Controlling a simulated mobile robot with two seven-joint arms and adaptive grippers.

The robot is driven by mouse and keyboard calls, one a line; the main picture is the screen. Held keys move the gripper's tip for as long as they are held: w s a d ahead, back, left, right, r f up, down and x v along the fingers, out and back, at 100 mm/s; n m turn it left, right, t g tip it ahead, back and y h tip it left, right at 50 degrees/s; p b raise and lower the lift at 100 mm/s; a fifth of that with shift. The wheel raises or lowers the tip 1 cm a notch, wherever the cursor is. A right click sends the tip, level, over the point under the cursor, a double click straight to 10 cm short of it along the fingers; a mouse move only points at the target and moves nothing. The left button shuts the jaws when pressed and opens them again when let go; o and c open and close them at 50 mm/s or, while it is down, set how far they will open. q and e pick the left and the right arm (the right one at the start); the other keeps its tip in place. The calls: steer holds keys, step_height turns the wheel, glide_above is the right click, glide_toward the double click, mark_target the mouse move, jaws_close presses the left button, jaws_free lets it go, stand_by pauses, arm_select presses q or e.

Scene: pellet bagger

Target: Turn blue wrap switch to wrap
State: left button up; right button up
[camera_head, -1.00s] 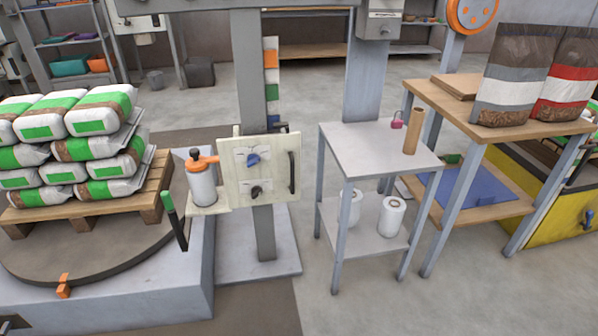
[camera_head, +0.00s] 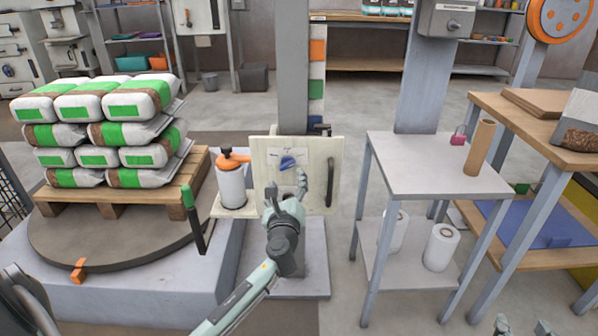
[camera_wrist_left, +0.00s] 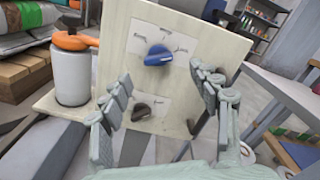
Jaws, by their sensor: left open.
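The blue wrap switch (camera_head: 288,162) sits on the upper part of a cream panel (camera_head: 261,150). In the left wrist view the blue switch (camera_wrist_left: 158,55) has a white label plate behind it with words too small to read surely. My left gripper (camera_head: 286,184) is open and empty in front of the panel, just below the blue switch in the head view. In the left wrist view its fingers (camera_wrist_left: 158,82) stand apart, with the switch beyond and between them. I see no contact. Only tips of my right gripper (camera_head: 520,326) show at the bottom right edge.
A dark knob (camera_wrist_left: 141,112) sits below the blue switch. A black handle (camera_head: 330,182) is at the panel's right. A white canister with an orange top (camera_head: 231,186) stands left of it. A green-tipped lever (camera_head: 194,220) and a loaded pallet (camera_head: 85,205) are further left. A grey table (camera_head: 425,175) stands right.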

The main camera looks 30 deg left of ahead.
mark_target(287, 167)
arm_select(q)
steer(key=x, duration=0.5)
steer(key=shift+a+b, duration=0.25)
steer(key=shift+b, duration=0.05)
steer(key=shift+w+a, duration=0.3)
steer(key=shift+w, duration=0.25)
arm_select(e)
steer(key=shift+a+r+t+y, duration=0.4)
steer(key=shift+a+r, duration=0.1)
steer(key=shift+r, duration=0.35)
steer(key=shift+a+r+t+y, duration=0.3)
steer(key=shift+a+r+t, duration=0.15)
steer(key=shift+r, duration=0.4)
arm_select(q)
steer(key=c, duration=1.2)
